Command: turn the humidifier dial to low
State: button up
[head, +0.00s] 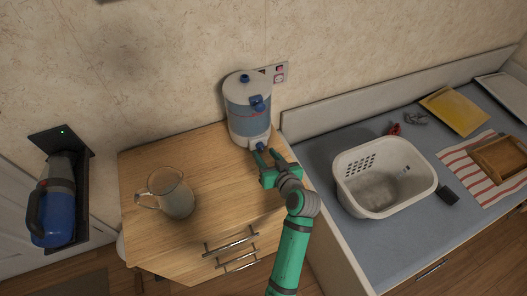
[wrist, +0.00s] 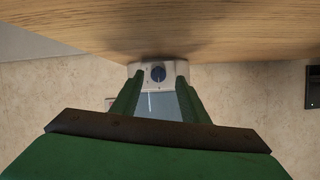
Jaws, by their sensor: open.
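The humidifier (head: 247,108) is a white and grey-blue cylinder with a blue knob on its lid. It stands upright at the back right of the wooden cabinet top. Its blue dial (head: 261,146) is low on the front of the white base. In the wrist view the dial (wrist: 158,74) shows as a dark blue disc on the white base, seen between my fingers. My green gripper (head: 269,160) is open just in front of the dial, with nothing between its fingers. I cannot tell whether a fingertip touches the base. The dial's setting marks are too small to read.
A clear glass pitcher (head: 176,197) stands at the left on the cabinet top (head: 214,165). A white basket (head: 385,176) sits on the grey-blue counter to the right. A wall outlet (head: 279,73) is behind the humidifier. A blue appliance (head: 52,209) hangs at far left.

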aim_at(261, 148)
jog(key=shift+x, duration=1.4)
jog(key=shift+w+d, duration=0.1)
jog(key=shift+d, duration=0.05)
grip_shut()
jog(key=shift+d+m, duration=0.1)
jog(key=shift+m, duration=0.2)
jog(key=shift+w+d+m+y, duration=0.1)
jog(key=shift+m+y, duration=0.6)
jog(key=shift+m, duration=0.3)
jog(key=shift+d+f+m+g+y, duration=0.1)
jog(key=shift+m+g+y, duration=0.3)
jog(key=shift+m+y, duration=0.6)
jog(key=shift+m, duration=0.4)
